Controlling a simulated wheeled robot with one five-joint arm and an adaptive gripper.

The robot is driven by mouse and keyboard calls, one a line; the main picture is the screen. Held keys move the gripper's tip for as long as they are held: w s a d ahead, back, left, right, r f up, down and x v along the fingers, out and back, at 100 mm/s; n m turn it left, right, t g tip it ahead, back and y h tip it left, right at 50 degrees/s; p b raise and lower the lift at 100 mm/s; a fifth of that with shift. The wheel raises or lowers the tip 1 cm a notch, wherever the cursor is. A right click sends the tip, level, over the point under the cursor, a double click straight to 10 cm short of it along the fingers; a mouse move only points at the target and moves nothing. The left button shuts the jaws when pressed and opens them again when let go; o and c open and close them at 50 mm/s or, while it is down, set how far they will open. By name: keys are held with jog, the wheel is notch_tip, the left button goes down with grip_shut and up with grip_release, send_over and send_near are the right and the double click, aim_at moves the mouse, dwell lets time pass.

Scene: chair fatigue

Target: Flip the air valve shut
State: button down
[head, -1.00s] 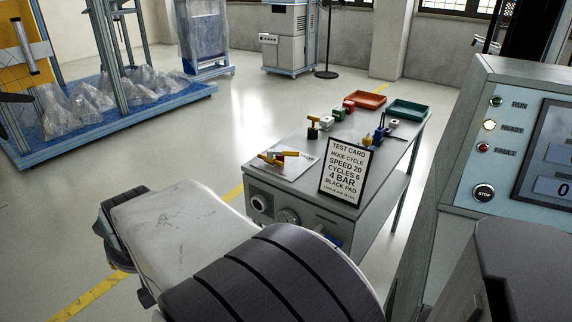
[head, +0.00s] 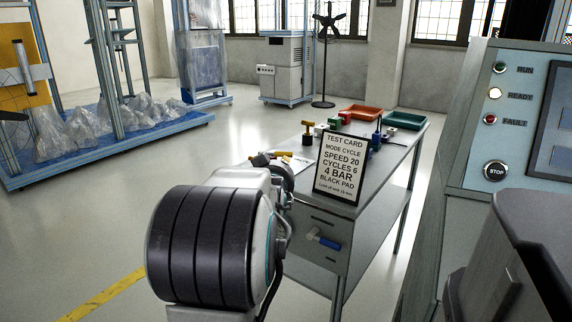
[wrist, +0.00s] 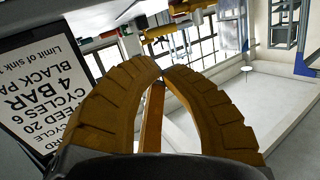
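The air valve (head: 323,238) shows in the head view as a blue lever with a pale fitting, on the front of the grey bench. It points out to the right and slightly down. In the wrist view my gripper (wrist: 162,72) has its two tan, ridged fingers curved together with the tips meeting. An orange strip (wrist: 153,115) shows in the gap between them; I cannot tell what it is. I cannot make out the valve in the wrist view.
The test card (head: 340,168) stands at the bench's front edge and fills the left of the wrist view (wrist: 42,100). Orange (head: 360,117) and green (head: 405,119) trays sit at the bench's back. A control console (head: 500,140) stands right. Open floor lies left.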

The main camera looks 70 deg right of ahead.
jog(key=d, duration=0.1)
jog(key=b, duration=0.7)
send_near(287, 155)
jog(key=x, duration=0.4)
jog(key=shift+w+f, duration=0.1)
jog(key=shift+f, duration=0.1)
jog(key=b+x, duration=0.2)
jog(key=shift+d+b, duration=0.15)
jog(key=shift+b, duration=0.15)
jog(key=shift+w+d+r, duration=0.1)
jog(key=shift+d, duration=0.15)
jog(key=shift+w+d, duration=0.1)
jog(key=shift+d, duration=0.5)
